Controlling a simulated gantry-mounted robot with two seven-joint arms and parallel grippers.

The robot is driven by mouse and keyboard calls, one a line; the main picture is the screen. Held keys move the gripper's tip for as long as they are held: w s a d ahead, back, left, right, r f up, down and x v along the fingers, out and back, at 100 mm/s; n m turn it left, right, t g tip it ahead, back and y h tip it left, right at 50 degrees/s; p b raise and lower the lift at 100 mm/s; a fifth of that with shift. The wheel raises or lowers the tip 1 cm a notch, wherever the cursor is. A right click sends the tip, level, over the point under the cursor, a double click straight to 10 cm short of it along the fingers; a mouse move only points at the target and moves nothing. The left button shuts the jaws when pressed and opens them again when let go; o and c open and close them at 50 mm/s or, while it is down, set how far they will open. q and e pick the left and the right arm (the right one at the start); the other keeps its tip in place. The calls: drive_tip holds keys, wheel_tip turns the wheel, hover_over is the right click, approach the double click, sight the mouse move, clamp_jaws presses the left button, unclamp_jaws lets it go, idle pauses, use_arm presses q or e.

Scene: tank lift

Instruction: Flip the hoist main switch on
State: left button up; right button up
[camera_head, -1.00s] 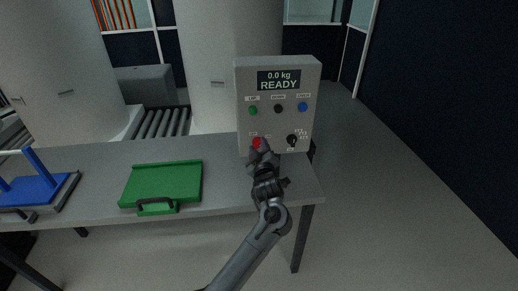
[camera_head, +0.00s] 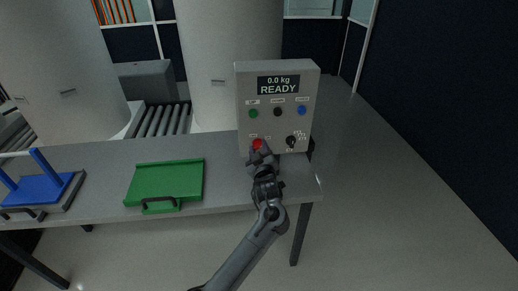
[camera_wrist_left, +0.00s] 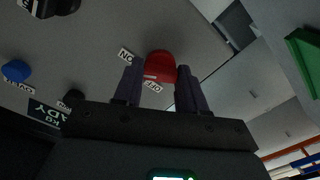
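The grey control box (camera_head: 246,84) stands at the right end of the table, its display reading "0.0 kg READY". A red switch (camera_head: 257,143) is low on its left face; in the left wrist view the red switch (camera_wrist_left: 160,67) has small ON and OFF labels beside it. A black knob (camera_head: 291,141) sits to its right, with small labels around it. My left gripper (camera_head: 259,152) is in front of the red switch. In the left wrist view the left gripper (camera_wrist_left: 160,80) has its fingers apart, one on each side of the switch; contact cannot be told. My right gripper is out of view.
Green, black and blue buttons (camera_head: 278,111) line the box above the switch. A green tray-like piece (camera_head: 165,180) with a handle and a blue frame (camera_head: 45,188) are on the grey table (camera_head: 95,158) to the left. A roller conveyor (camera_head: 162,119) is behind.

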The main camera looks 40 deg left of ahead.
use_arm(q)
drive_tip(key=o, duration=0.4)
drive_tip(key=shift+o, duration=0.2)
drive_tip(key=shift+s+d, duration=0.1)
drive_tip(key=p+v, duration=0.2)
drive_tip(key=v, duration=0.8)
drive_tip(key=shift+s+d, duration=0.15)
drive_tip(key=shift+d, duration=0.05)
